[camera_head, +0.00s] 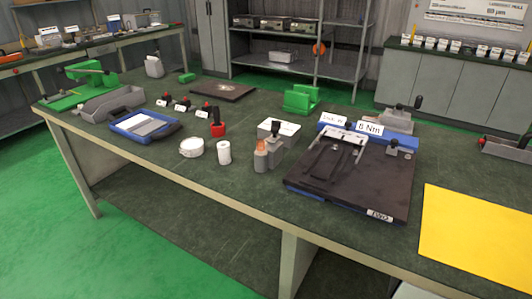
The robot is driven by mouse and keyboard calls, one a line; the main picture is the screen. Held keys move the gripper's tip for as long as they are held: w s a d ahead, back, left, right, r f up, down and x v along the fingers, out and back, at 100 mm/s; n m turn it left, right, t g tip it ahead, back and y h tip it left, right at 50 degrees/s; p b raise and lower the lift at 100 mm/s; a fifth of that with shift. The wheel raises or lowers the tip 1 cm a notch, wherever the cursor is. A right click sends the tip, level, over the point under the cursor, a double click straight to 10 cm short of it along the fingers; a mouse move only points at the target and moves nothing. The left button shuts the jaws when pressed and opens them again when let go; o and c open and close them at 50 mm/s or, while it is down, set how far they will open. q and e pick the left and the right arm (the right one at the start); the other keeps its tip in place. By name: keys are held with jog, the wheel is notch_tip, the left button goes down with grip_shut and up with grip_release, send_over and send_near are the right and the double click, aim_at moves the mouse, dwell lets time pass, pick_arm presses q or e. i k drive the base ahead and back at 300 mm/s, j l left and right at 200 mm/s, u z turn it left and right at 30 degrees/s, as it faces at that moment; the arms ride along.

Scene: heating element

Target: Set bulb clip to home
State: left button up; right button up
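A dark fixture board (390,187) lies on the right half of the green-topped workbench (250,185). A long dark part lies on its left side, with a pale metal bracket (346,137) at its back end. A small white label (380,215) sits at its front right corner, its text too small to read surely. I cannot tell for certain which part is the bulb clip. Neither gripper is in view.
Left of the board stand small bottles (261,158), a white roll (224,152), a white round container (191,147) and a blue tray (145,125). A green holder (300,99) stands behind. A yellow sheet (475,235) lies at right. The bench's front strip is clear.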

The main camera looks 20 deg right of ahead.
aim_at(274, 139)
jog(key=i+j, duration=0.5)
jog(key=i+j+z, duration=0.1)
jog(key=z, duration=1)
jog(key=i+j, duration=0.05)
